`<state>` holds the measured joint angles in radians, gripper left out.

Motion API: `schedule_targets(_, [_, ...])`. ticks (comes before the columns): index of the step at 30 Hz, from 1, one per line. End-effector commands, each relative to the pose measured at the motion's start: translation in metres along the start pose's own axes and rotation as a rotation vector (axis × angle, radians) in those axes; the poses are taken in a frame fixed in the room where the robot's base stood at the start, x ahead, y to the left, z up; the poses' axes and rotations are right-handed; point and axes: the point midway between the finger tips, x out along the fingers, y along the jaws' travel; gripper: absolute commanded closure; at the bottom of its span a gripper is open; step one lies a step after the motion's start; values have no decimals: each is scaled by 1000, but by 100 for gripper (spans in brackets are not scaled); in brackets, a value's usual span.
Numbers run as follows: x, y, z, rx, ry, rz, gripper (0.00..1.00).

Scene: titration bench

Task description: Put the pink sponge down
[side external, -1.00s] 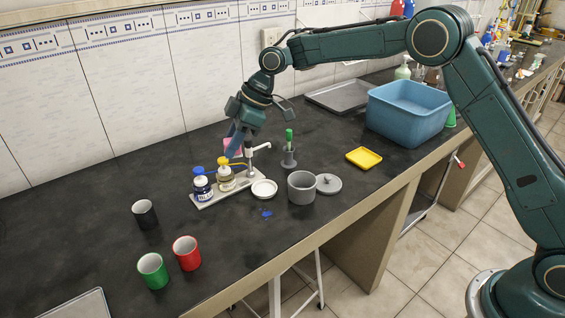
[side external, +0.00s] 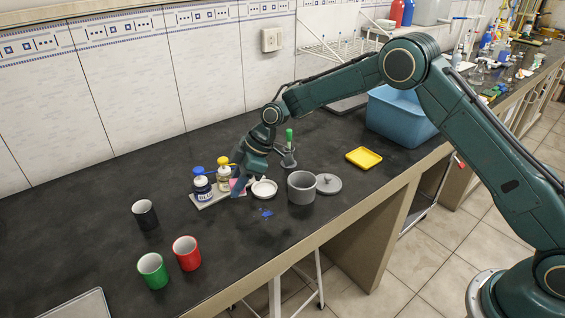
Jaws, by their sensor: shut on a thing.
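The pink sponge (side external: 236,184) is in the side external view, mostly hidden behind my gripper's finger and a bottle. My gripper (side external: 240,190) is shut on it, pointing down, low over the right end of the grey tray that bears the bottles. I cannot tell whether the sponge touches the tray or the counter.
The blue-capped bottle (side external: 201,187) and yellow-capped bottle (side external: 223,177) stand close left of my gripper. A white dish (side external: 264,189), grey pot (side external: 301,190) and green-handled holder (side external: 288,158) are to its right. A blue spot (side external: 267,212) lies in front.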

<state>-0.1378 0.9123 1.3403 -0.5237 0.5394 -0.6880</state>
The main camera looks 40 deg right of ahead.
Motion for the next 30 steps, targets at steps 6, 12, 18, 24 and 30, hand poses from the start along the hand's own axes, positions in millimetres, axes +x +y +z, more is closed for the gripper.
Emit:
schedule_targets(6, [21,-1,12,1,-2,-3,97])
schedule_targets(12, [34,-1,20,0,-1,-1,97])
schedule_targets(18, [35,0,20,-1,0,0,97])
schedule_targets(24, [36,0,21,0,0,0,97])
schedule_targets(30, [37,0,22,0,0,0,51])
